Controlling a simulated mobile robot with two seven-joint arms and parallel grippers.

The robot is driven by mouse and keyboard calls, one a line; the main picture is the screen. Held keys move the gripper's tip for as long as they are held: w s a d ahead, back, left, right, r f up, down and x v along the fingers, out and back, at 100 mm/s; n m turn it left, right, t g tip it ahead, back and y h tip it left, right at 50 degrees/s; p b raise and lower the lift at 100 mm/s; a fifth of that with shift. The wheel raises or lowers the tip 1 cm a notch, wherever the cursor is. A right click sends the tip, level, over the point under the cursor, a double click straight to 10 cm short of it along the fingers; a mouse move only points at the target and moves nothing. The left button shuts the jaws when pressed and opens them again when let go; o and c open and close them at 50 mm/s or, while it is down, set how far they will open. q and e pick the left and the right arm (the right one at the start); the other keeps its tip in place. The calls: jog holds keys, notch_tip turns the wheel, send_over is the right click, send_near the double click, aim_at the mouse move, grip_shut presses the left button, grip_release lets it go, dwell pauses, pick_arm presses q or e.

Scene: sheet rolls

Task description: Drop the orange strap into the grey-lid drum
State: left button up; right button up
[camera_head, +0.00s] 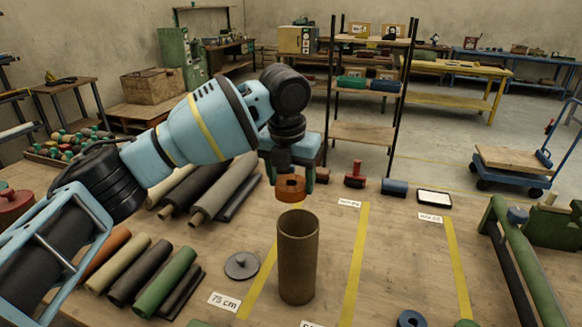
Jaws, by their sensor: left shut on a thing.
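The orange strap (290,190) is a rolled coil with a dark hole in its middle. My left gripper (291,172) points down and is shut on it. It holds the strap in the air, in line above the mouth of a tall brown drum (298,265). A gap shows between the strap and the rim. The drum stands upright and open on the table, and its inside bottom is hidden. A round grey lid (241,265) with a knob lies flat on the table just left of the drum. My right gripper is out of view.
Dark and grey sheet rolls (224,190) lie behind left, and coloured rolls (165,283) at the front left. A blue roll (394,187) and a black-framed tablet (434,198) lie at the back. Yellow tape strips (355,265) cross clear table right of the drum.

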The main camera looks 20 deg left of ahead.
aim_at(289, 186)
pick_arm(q)
jog(key=shift+f, duration=1.35)
jog(key=o, duration=1.1)
jog(key=shift+r, duration=0.15)
jog(key=r, duration=0.5)
jog(key=s+r, duration=0.1)
jog(key=r, duration=0.1)
jog(key=shift+s+r+b, duration=0.1)
jog(key=shift+r+b, duration=0.15)
jog(key=shift+b, duration=0.05)
